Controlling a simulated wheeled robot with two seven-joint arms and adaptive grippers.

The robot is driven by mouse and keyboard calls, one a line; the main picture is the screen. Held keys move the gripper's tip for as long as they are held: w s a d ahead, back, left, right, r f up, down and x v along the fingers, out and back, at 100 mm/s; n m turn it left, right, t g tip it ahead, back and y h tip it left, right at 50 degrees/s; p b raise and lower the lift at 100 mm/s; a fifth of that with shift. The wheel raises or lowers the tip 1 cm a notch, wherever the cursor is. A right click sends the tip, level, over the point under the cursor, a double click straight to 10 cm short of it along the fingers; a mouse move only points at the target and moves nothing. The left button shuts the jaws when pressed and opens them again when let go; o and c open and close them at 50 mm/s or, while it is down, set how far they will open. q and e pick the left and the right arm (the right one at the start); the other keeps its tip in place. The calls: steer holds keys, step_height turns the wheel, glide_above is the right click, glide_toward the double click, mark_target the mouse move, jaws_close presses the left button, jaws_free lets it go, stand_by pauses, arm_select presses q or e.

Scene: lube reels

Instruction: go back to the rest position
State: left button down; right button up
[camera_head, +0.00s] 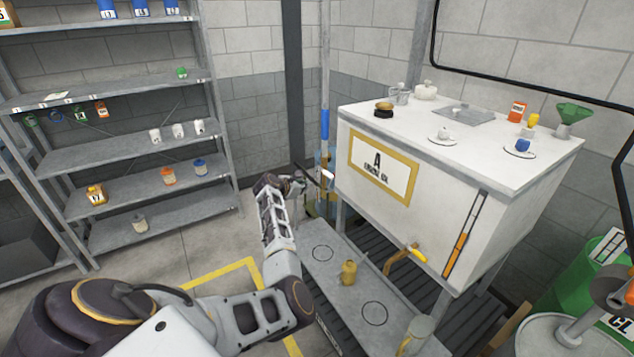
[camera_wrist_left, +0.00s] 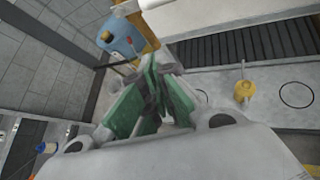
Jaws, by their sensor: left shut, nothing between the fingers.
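My left arm comes in from the lower left in the head view and reaches toward the near left corner of the white tank. My left gripper (camera_head: 300,182) is shut and empty beside that corner, above the floor end of the grey bench. In the left wrist view its green-padded fingers (camera_wrist_left: 155,105) are together with nothing between them. My right gripper is not in view.
The white tank (camera_head: 430,225) marked A stands close to the gripper. A grey bench (camera_head: 335,295) with a small yellow oil can (camera_head: 348,272) lies below. Metal shelves (camera_head: 130,145) hold bottles at left. A green drum (camera_head: 602,262) stands at right. Floor between shelves and bench is clear.

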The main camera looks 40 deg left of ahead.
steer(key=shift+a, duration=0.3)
